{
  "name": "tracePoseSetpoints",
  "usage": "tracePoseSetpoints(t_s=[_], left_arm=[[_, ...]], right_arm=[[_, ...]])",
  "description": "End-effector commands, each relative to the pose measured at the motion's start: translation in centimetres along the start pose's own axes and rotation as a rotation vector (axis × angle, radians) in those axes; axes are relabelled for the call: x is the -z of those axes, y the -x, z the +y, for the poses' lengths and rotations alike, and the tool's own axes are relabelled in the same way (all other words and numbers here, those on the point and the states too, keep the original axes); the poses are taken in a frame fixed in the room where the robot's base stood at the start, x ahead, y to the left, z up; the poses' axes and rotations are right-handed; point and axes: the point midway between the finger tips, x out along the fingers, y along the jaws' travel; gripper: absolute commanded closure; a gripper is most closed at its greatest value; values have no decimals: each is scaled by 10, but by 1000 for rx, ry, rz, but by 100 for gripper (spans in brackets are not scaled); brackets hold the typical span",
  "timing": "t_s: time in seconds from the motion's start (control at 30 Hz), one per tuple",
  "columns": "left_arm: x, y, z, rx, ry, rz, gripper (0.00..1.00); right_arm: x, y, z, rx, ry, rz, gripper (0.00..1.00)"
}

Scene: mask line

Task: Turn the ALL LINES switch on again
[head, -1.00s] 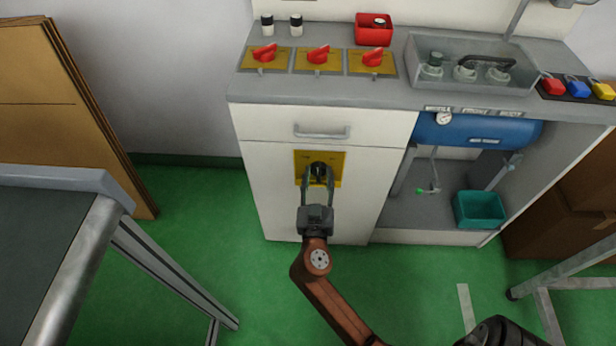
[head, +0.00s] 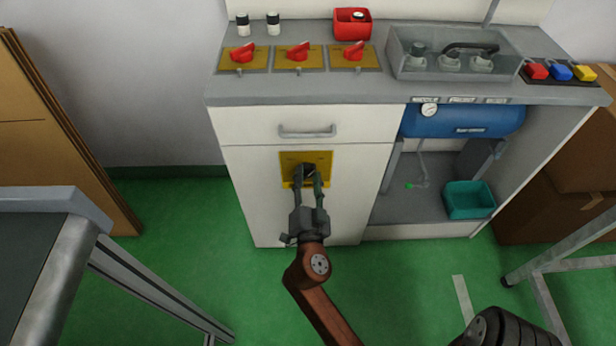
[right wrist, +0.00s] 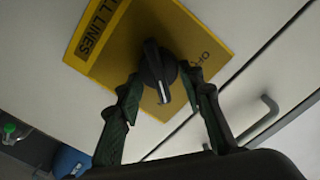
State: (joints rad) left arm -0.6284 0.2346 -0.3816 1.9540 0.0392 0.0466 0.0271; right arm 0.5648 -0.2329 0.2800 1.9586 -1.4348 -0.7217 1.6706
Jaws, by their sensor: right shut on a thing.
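The ALL LINES switch is a black knob (right wrist: 158,68) with a pale pointer line, on a yellow plate (head: 320,158) on the white cabinet front below the drawer. The knob's pale line points toward the space between my fingers. My right gripper (head: 308,176) is at the plate, shut on the knob, with one finger on each side; the fingers (right wrist: 165,95) cover part of the plate. My left gripper is not in view.
Three red switches (head: 298,52) on yellow plates sit on the counter above. The drawer handle (head: 307,132) is above the knob. A teal bin (head: 469,200) stands in the open bay at right. A grey table (head: 50,205) is at left; green floor lies between.

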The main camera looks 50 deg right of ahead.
Motion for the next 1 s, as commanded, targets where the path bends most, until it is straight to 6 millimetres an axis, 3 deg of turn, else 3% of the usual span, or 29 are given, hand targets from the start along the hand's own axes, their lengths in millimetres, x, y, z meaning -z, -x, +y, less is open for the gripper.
tracePoseSetpoints(t_s=[0.53, 0.57, 0.8, 1.0], left_arm=[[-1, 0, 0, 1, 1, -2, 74], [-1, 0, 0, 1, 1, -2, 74], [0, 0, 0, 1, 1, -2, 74], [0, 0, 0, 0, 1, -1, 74]], right_arm=[[-2, 0, -1, 4, -26, -3, 89], [-2, 0, -2, 4, -26, -3, 64], [0, 0, 0, 2, -25, -1, 48], [0, 0, 0, 1, -25, 0, 47]])
